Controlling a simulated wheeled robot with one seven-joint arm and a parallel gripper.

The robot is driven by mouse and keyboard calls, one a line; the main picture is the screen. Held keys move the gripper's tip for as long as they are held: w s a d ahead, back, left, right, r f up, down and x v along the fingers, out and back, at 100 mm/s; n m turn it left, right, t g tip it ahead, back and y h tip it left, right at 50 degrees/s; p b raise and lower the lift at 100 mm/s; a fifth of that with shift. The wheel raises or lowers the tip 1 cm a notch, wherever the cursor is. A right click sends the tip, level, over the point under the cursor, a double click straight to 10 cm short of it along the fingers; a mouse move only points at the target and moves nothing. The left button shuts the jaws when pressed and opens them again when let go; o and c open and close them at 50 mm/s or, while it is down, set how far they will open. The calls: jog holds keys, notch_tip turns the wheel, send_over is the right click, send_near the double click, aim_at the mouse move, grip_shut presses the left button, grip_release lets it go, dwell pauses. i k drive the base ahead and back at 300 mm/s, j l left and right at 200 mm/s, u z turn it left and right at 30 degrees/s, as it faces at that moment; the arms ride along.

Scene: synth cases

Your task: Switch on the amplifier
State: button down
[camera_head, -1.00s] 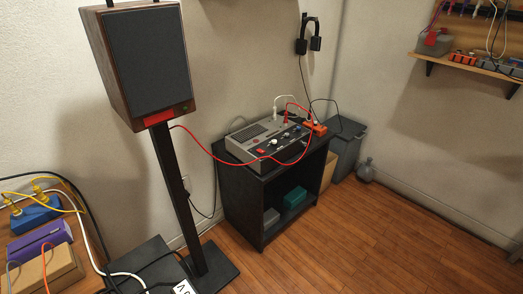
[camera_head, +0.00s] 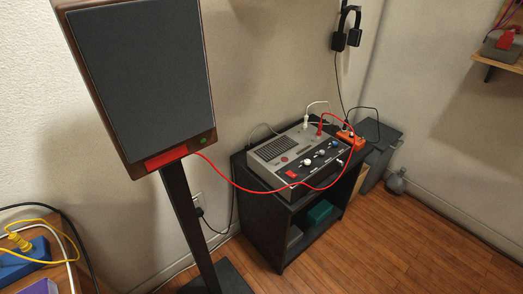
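The amplifier (camera_head: 290,150) is a grey box with a dark front panel, lying on top of a black cabinet right of centre. Its panel carries several knobs and a red switch (camera_head: 292,174) at the left end. I cannot tell the switch's position. White and red plugs stand at its back edge, and a red cable runs from there across its front to the speaker (camera_head: 140,75). My gripper is not in view.
The tall speaker stands on a black post (camera_head: 187,215) at left, between me and the wall. The black cabinet (camera_head: 262,228) holds a teal box. An orange pedal (camera_head: 350,139) sits right of the amplifier. Wooden floor (camera_head: 400,255) is clear at lower right.

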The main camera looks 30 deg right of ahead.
aim_at(292, 175)
jog(key=i+l+u, duration=0.2)
jog(key=i+l, duration=0.15)
jog(key=i+l+u, duration=0.2)
jog(key=l, duration=0.25)
jog(key=i, duration=0.1)
